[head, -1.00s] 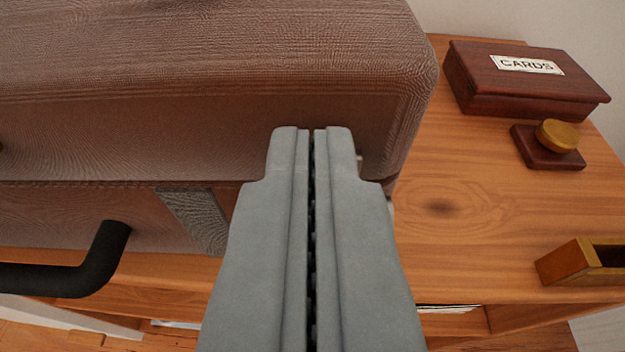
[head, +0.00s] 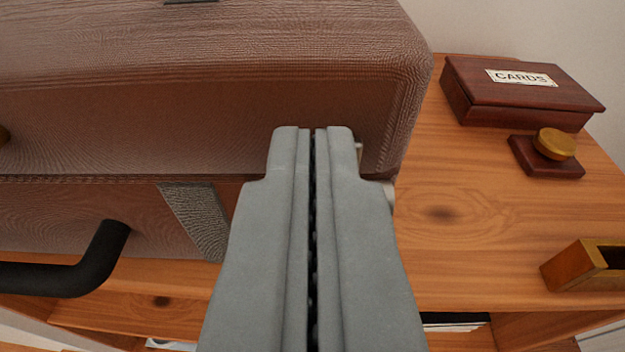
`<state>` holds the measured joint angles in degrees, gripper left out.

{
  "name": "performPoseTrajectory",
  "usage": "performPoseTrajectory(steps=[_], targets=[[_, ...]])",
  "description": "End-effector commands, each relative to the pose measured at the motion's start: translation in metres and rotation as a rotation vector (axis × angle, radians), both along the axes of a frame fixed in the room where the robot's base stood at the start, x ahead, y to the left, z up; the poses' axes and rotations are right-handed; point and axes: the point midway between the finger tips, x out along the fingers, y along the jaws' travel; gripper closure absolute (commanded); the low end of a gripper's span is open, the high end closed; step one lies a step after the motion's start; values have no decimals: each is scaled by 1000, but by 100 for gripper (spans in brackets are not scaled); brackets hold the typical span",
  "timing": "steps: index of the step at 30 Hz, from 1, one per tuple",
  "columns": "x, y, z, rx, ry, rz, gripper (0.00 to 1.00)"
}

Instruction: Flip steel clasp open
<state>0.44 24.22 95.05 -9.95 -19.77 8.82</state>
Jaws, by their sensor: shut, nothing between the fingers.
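A brown textured case (head: 200,115) fills the upper left, with a seam below its lid and a black handle (head: 95,262) at its front. My gripper (head: 312,130) is shut and empty, its fingertips in front of the case's front face near the right corner. Whether they touch the case I cannot tell. A small pale metal piece, likely part of the steel clasp (head: 388,193), shows just right of the fingers at the seam. Most of it is hidden behind my gripper. A grey patch (head: 197,215) is on the lower front, left of the fingers.
The case rests on a wooden shelf top (head: 450,230). To the right are a dark red CARDS box (head: 520,95), a small block with a brass knob (head: 553,145) and an open wooden holder (head: 590,267). The wood between them and the case is clear.

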Motion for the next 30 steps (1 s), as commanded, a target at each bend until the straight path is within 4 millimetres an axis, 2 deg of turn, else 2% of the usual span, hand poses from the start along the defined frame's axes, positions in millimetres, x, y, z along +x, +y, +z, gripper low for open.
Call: performPoseTrajectory(steps=[17, 30], targets=[[-11, -1, -8, 6, -123, 0, 100], [-33, -2, -29, 21, -405, 0, 100]])
